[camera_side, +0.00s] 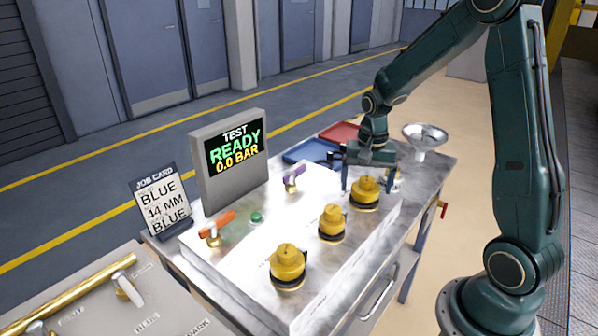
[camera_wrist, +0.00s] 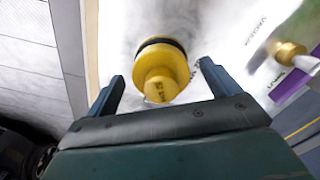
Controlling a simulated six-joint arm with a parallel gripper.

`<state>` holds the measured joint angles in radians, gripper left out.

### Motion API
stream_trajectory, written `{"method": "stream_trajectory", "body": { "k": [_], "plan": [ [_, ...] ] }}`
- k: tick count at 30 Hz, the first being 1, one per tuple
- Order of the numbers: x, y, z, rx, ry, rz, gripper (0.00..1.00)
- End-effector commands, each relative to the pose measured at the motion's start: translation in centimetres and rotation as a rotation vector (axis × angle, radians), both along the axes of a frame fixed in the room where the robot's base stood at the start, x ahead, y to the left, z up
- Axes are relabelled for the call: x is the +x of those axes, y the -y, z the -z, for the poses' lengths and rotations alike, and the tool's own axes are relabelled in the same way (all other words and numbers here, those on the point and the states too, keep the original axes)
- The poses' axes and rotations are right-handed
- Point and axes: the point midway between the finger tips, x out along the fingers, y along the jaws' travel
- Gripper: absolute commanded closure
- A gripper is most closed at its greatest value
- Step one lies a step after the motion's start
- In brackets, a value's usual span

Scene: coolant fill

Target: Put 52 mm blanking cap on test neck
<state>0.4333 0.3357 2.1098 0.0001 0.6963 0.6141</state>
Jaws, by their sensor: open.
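Three yellow caps stand in a row on the white bench panel: a near one (camera_side: 287,264), a middle one (camera_side: 332,221) and a far one (camera_side: 365,191). Each has a dark ring at its base. My gripper (camera_side: 368,184) is open over the far cap, fingers pointing down. In the wrist view a yellow cap (camera_wrist: 162,72) sits between the open fingertips (camera_wrist: 162,71), with a gap on both sides; its small lettering is too blurred to read surely. Which cap is 52 mm cannot be told. I cannot make out the test neck for certain.
The screen (camera_side: 235,153) reads TEST READY 0.0 BAR. The job card (camera_side: 160,203) reads BLUE, 44 MM, BLUE. An orange-handled valve (camera_side: 215,226), green button (camera_side: 256,217) and purple-handled valve (camera_side: 293,176) stand left of the caps. Blue (camera_side: 305,150) and red (camera_side: 338,132) trays and a funnel (camera_side: 425,136) lie behind.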

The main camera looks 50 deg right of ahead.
Motion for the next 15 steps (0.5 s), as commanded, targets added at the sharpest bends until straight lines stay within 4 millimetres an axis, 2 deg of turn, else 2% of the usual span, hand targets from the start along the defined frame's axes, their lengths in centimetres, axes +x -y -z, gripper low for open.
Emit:
{"method": "stream_trajectory", "body": {
  "k": [8,15],
  "plan": [
    [0.1,0.0,-2.8,-0.002,0.005,0.0,0.12],
    [0.1,0.0,-6.9,-0.002,0.005,0.0,0.12]
  ]
}}
